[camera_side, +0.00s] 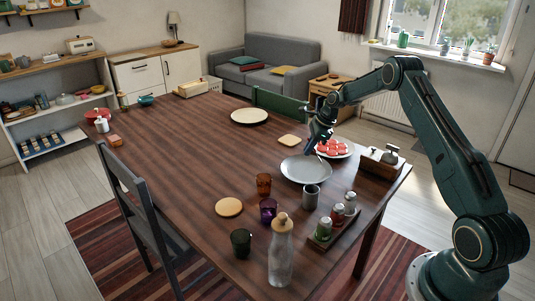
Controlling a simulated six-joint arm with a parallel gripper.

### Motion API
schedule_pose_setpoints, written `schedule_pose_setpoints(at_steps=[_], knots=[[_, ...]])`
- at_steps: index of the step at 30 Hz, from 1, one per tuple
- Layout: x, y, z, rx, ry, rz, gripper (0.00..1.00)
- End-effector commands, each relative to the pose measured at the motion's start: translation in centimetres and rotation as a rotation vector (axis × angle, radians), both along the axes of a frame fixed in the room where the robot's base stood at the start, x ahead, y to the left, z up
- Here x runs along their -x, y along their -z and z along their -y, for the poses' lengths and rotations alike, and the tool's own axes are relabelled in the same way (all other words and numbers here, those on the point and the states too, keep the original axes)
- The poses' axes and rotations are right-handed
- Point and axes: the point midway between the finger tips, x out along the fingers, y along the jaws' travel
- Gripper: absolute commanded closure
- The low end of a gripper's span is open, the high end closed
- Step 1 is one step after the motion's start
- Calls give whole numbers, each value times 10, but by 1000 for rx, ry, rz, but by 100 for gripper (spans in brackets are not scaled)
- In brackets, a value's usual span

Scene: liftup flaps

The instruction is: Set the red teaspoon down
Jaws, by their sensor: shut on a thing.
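My gripper (318,147) is shut at the right side of the table, above the far edge of a large grey plate (300,172) and just left of a white plate of red round pieces (334,149). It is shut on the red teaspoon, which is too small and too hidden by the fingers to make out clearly. I cannot tell whether the spoon touches the plate below.
A metal cup (311,197), an orange glass (264,186), a purple glass (268,210) and a glass bottle (281,255) stand nearer. A spice tray (325,240) and a wooden box (380,165) lie right. The table's (185,165) left middle is clear.

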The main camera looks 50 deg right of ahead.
Motion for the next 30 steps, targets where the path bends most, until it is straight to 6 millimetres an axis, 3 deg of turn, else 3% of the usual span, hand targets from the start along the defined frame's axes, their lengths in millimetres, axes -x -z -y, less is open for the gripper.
schedule_pose_setpoints(at_steps=[8,20,30], knots=[[0,5,0,-1,1,-1,100],[0,44,0,-1,1,-1,100],[0,45,0,0,0,0,100]])
